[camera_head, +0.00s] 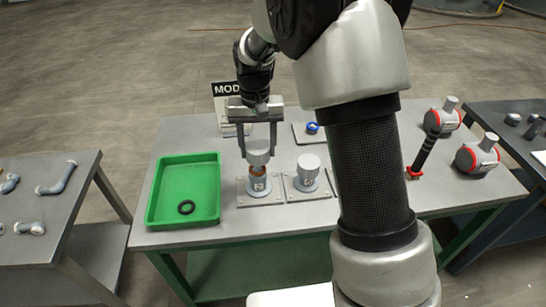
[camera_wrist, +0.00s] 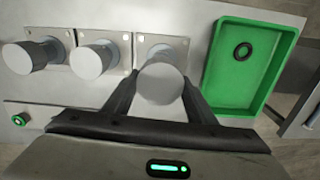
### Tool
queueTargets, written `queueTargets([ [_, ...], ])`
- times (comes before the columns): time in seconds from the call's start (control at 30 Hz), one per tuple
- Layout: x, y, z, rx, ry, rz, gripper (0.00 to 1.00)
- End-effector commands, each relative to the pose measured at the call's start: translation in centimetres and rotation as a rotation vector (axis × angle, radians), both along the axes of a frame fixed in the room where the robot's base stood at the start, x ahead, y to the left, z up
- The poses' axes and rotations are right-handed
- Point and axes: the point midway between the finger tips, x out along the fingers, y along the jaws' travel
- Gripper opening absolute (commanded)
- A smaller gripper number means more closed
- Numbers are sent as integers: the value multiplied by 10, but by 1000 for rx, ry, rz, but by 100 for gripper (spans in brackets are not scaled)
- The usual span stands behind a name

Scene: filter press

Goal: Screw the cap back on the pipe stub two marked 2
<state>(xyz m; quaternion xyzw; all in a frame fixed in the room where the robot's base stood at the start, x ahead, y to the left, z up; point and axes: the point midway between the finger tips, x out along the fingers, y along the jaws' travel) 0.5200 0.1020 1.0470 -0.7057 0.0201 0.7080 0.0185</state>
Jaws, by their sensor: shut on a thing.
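My gripper (camera_head: 257,151) is shut on a grey cylindrical cap (camera_head: 259,158), one finger on each side. The cap is right over the left pipe stub (camera_head: 258,187). A copper-coloured band shows between the cap and the grey stub body; I cannot tell whether the cap touches the thread. The stub stands upright on a square metal plate, with a small dark label on its front that is too small to read surely. In the wrist view the cap (camera_wrist: 160,82) sits between the fingers and hides the stub below it.
A capped stub (camera_head: 308,166) stands close on the right; the wrist view shows another capped stub (camera_wrist: 25,57) beyond it. A green tray (camera_head: 154,208) with a black ring (camera_head: 181,208) lies left. A sign (camera_head: 226,90) stands behind. Red-and-grey fittings (camera_head: 477,157) are at the right.

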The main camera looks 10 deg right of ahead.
Motion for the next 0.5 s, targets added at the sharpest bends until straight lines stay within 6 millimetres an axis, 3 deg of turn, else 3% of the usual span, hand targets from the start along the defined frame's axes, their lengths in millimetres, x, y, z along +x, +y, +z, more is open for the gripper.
queueTargets([
  [0.23, 2, 4, 1, 2, -3, 177, 30],
  [0.5, 1, 5, 1, 3, -3, 686, 30],
])
